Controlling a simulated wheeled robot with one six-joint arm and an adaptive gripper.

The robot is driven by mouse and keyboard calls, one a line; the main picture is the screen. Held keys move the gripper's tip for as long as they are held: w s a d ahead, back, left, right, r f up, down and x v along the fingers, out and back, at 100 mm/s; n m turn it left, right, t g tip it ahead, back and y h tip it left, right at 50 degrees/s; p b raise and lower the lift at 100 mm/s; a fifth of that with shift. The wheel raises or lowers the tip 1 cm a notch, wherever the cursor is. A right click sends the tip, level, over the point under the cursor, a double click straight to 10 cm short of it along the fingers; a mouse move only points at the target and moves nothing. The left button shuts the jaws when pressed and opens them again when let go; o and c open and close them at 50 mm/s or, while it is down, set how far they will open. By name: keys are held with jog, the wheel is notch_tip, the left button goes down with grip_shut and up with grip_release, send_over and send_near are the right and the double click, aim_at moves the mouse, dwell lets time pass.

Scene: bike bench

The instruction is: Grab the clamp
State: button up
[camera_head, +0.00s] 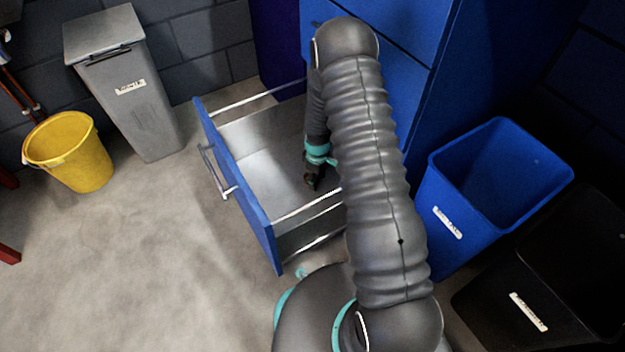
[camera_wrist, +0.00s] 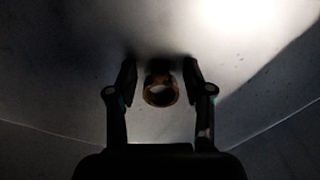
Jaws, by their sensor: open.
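In the wrist view, a small dark orange-brown ring-shaped thing (camera_wrist: 160,90), which looks like the clamp, lies on the pale metal drawer floor. My gripper (camera_wrist: 160,80) is open, with one finger on each side of it and a narrow gap to each. I cannot tell how far above the drawer floor the fingertips are. In the head view, my gripper (camera_head: 312,180) reaches down inside the open drawer (camera_head: 236,188). The clamp cannot be made out there, hidden by my gripper and arm.
The drawer has a blue front and metal walls around my gripper. The blue cabinet (camera_head: 420,40) stands behind. A blue bin (camera_head: 465,215) and a black bin (camera_head: 490,310) stand right. A grey bin (camera_head: 135,100) and yellow bucket (camera_head: 85,160) stand left. The floor left of the drawer is clear.

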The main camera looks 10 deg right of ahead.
grip_shut()
